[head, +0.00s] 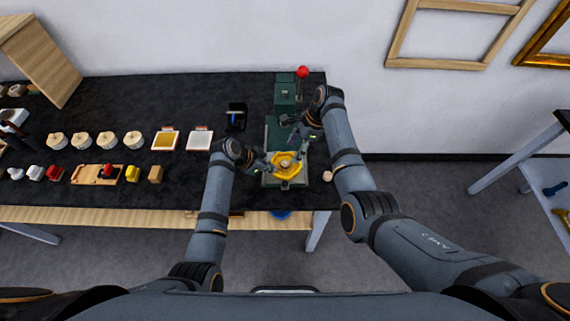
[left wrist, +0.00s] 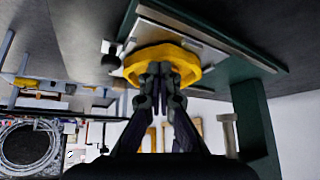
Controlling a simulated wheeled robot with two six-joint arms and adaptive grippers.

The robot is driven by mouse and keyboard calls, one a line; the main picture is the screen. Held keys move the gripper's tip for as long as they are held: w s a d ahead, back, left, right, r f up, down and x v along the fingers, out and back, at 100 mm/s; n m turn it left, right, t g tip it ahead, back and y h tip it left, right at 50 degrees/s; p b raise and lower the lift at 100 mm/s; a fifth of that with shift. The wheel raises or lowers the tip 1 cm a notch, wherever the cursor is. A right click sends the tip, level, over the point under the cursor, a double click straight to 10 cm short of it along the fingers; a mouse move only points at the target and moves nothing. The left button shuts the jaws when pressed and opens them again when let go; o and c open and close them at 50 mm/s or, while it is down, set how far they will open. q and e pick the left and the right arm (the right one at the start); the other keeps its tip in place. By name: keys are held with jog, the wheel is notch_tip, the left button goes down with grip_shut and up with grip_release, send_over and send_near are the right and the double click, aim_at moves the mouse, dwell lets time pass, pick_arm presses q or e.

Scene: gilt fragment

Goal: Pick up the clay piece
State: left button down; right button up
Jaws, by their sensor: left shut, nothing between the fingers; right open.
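A yellow, uneven round piece (head: 287,160), which looks like the clay piece, lies on a pale plate (head: 271,183) of a green machine. Something small and pale is at its middle. My left gripper (head: 270,168) is at its left edge, shut with nothing held. In the left wrist view the yellow piece (left wrist: 190,69) is right beyond the closed fingertips (left wrist: 160,72); I cannot tell whether they touch it. My right gripper (head: 299,133) is open and empty, above and behind the piece, over the green machine.
The green machine (head: 285,92) has a red knob (head: 302,71) and stands at the table's right end. A small beige ball (head: 327,176) sits near the right edge. Round wooden pots, two trays (head: 199,140) and small blocks (head: 156,174) stand left on the dark table.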

aim_at(286, 162)
jog(key=shift+x, duration=3.4)
jog(key=shift+s+d, duration=0.1)
jog(key=c, duration=1.2)
